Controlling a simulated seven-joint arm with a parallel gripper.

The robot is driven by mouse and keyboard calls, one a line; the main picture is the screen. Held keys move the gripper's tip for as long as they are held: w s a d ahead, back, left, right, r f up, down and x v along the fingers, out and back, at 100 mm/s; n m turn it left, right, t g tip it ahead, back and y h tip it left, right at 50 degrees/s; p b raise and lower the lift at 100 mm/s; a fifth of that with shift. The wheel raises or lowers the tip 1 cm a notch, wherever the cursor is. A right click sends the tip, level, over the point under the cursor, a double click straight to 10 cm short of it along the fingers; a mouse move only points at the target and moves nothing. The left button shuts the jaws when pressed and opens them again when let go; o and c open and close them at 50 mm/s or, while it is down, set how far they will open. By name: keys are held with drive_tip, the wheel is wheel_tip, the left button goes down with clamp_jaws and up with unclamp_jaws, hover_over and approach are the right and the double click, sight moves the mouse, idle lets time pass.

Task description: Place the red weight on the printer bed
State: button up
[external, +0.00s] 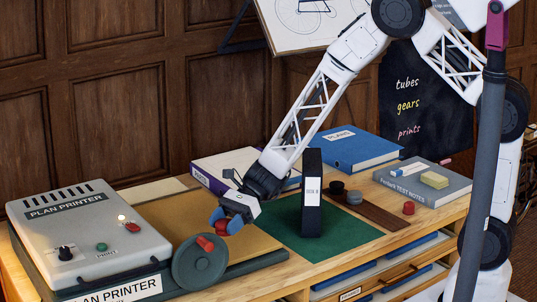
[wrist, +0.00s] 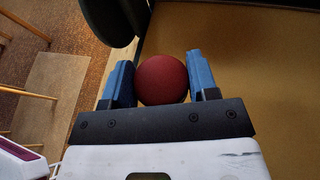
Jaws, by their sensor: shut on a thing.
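The bed also fills the right of the wrist view (wrist: 265,90). The gap between weight and bed is hard to judge.
The grey plan printer (external: 85,235) stands at left. Its dark wheel (external: 190,268) with a red knob (external: 205,243) is close to the gripper. A tall black binder (external: 312,200) stands at right. Black, grey and red small pieces (external: 409,208) lie beyond it.

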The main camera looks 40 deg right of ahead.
hover_over(173, 242)
drive_tip(key=shift+f, duration=0.65)
drive_tip(key=shift+f, duration=0.15)
drive_tip(key=shift+f, duration=1.6)
drive_tip(key=shift+f, duration=0.15)
drive_tip(key=o, duration=1.2)
drive_tip(key=v, duration=1.2)
